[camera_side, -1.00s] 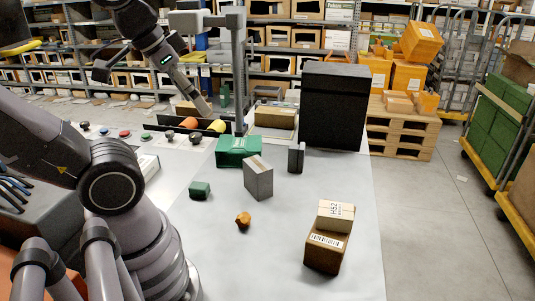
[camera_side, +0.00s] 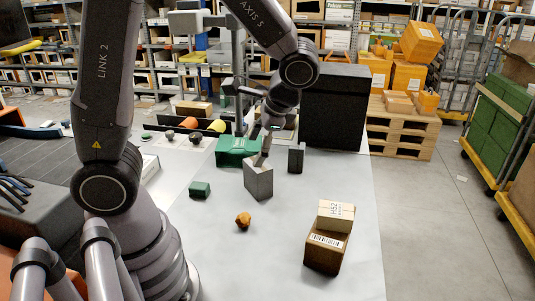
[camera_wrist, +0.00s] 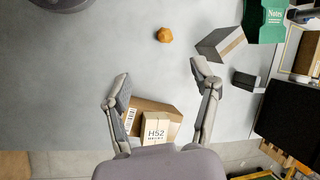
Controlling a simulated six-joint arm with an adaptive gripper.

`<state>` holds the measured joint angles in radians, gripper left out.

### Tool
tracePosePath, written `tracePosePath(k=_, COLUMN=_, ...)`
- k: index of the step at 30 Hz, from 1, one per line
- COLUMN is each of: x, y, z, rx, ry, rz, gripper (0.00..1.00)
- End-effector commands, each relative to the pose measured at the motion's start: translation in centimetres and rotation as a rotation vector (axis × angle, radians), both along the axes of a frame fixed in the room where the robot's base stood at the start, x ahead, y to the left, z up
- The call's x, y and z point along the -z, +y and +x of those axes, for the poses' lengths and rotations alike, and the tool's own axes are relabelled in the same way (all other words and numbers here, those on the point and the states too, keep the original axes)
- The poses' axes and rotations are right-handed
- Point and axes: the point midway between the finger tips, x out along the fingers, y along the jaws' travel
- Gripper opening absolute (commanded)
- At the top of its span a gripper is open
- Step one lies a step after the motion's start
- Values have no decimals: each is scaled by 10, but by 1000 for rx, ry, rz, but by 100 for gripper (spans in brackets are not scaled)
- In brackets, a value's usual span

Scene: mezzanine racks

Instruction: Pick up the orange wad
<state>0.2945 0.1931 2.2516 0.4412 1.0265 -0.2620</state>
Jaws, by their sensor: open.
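The orange wad (camera_side: 243,220) is a small crumpled lump lying on the pale grey table, left of the stacked boxes. In the wrist view the wad (camera_wrist: 164,35) lies near the top, beyond my fingertips and clear of them. My gripper (camera_wrist: 160,84) is open and empty, its two fingers spread wide. In the side view my gripper (camera_side: 267,140) hangs above the table near the grey box, higher and farther back than the wad. The wad is fully visible in both views.
A grey box (camera_side: 258,181), a dark slim box (camera_side: 296,158), a green bin (camera_side: 237,151) and a small green block (camera_side: 200,190) stand behind the wad. A small carton (camera_side: 336,216) sits on a brown box (camera_side: 326,250) at right. The table around the wad is bare.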

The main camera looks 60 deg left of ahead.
Motion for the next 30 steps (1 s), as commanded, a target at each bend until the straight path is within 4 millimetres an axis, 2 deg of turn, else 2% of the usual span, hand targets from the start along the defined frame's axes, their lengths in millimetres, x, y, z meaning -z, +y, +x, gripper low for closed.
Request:
tracePosePath(k=1, x=21, y=-5, z=8, rx=42, ry=67, rz=59, gripper=62)
tracePosePath(k=7, x=98, y=-17, z=29, rx=212, ry=255, rz=295, gripper=62)
tracePosePath(k=12, x=169, y=-23, z=30, rx=378, ry=376, rz=487, gripper=62)
tracePosePath(k=15, x=203, y=-23, z=27, rx=461, ry=424, rz=576, gripper=62)
tracePosePath(k=18, x=227, y=-22, z=23, rx=523, ry=452, rz=634, gripper=62)
tracePosePath(k=23, x=243, y=-17, z=20, rx=564, ry=470, rz=674, gripper=62)
tracePosePath(k=26, x=248, y=-5, z=19, rx=564, ry=473, rz=678, gripper=62)
tracePosePath(k=30, x=258, y=23, z=17, rx=563, ry=475, rz=676, gripper=62)
